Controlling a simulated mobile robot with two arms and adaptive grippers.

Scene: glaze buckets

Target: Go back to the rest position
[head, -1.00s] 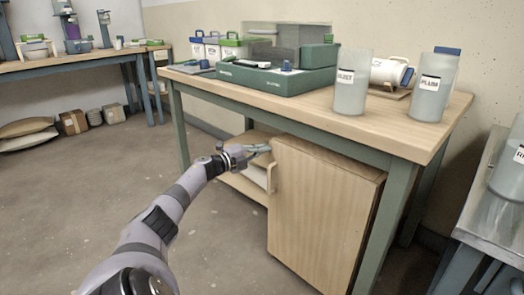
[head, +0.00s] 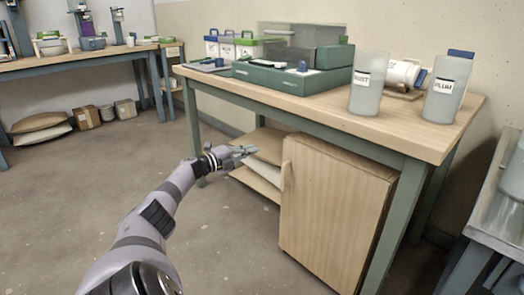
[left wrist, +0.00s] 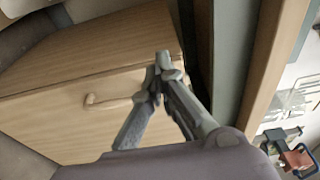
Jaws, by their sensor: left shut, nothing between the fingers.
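My left gripper (head: 243,150) is shut and empty in the head view, in front of the open shelf space under the workbench. It is a little left of the wooden cabinet door (head: 333,215) and apart from it. In the left wrist view the gripper (left wrist: 163,60) shows with its fingertips together, in front of the wooden door panel (left wrist: 60,122) with its handle (left wrist: 108,101). My right gripper is not in view.
The workbench (head: 420,138) carries a green machine (head: 290,80), two frosted buckets (head: 366,85) and several lidded tubs (head: 228,46). A grey metal table (head: 490,222) stands at the right. Another bench (head: 80,60) is at the back left.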

